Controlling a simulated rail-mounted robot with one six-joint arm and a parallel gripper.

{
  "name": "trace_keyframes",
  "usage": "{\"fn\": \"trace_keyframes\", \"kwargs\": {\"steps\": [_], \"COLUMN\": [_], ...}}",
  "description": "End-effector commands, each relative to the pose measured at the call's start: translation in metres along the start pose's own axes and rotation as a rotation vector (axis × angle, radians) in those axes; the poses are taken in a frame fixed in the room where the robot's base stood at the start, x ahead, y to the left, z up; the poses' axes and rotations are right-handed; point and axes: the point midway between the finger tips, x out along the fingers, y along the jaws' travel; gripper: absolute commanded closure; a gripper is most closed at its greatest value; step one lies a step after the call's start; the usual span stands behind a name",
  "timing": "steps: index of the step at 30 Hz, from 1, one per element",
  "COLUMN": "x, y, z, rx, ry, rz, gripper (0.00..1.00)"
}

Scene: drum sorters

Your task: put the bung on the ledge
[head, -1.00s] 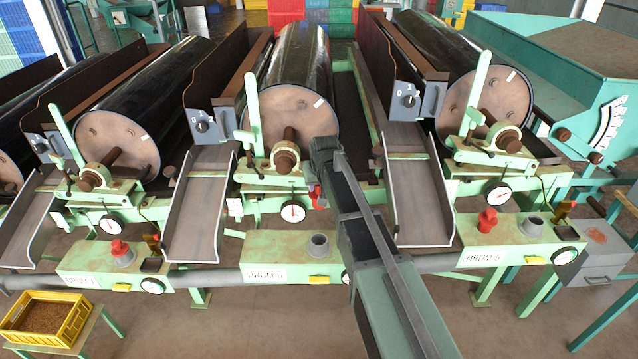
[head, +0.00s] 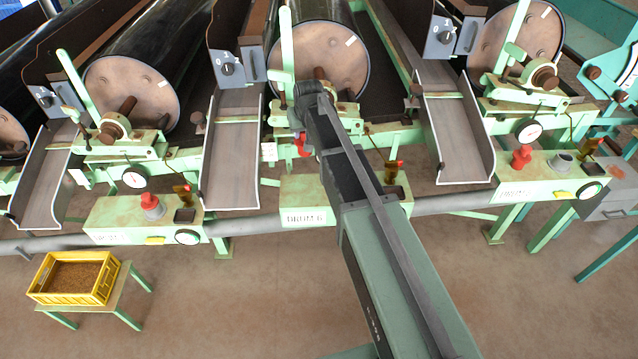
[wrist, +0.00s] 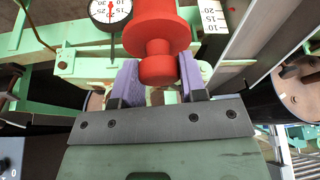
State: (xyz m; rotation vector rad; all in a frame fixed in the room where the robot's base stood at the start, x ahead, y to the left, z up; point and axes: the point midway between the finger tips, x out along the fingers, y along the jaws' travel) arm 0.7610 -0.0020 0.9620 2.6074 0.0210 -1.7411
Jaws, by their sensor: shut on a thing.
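The red bung (wrist: 155,25) has a wide head and a narrower stem. My gripper (wrist: 158,80) is shut on the stem with its purple pads, one on each side. In the head view the bung (head: 302,146) shows as a small red patch beneath my wrist, in front of the middle drum's frame and above the green box. The flat green top of the box labelled DRUM 6 (head: 298,187) is the likely ledge, though I cannot be sure. My forearm covers part of this box and its socket.
A white dial gauge (wrist: 110,10) and green frame rails lie close behind the bung. Sloping metal chutes (head: 232,145) flank the middle drum (head: 318,62). A yellow crate (head: 75,277) sits at lower left.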

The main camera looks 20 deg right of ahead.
Motion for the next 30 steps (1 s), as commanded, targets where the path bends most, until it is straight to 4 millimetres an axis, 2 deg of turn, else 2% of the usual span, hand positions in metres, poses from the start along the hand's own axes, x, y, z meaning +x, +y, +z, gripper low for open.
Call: {"fn": "trace_keyframes", "kwargs": {"steps": [1,3,10,12,17,24,30], "x": [0.029,0.053,0.121,0.128,0.126,0.168,0.163], "y": [0.0,0.0,0.0,0.0,0.0,0.0,0.0], "z": [0.012,0.022,0.05,0.053,0.052,0.069,0.068], "rx": [0.0,0.0,0.0,0.0,0.0,0.0,0.0], "ry": [0.0,0.0,0.0,0.0,0.0,0.0,0.0], "rz": [0.0,0.0,0.0,0.0,0.0,0.0,0.0], "gripper": [0.98,0.98,0.98,0.98,0.98,0.98,0.98]}}
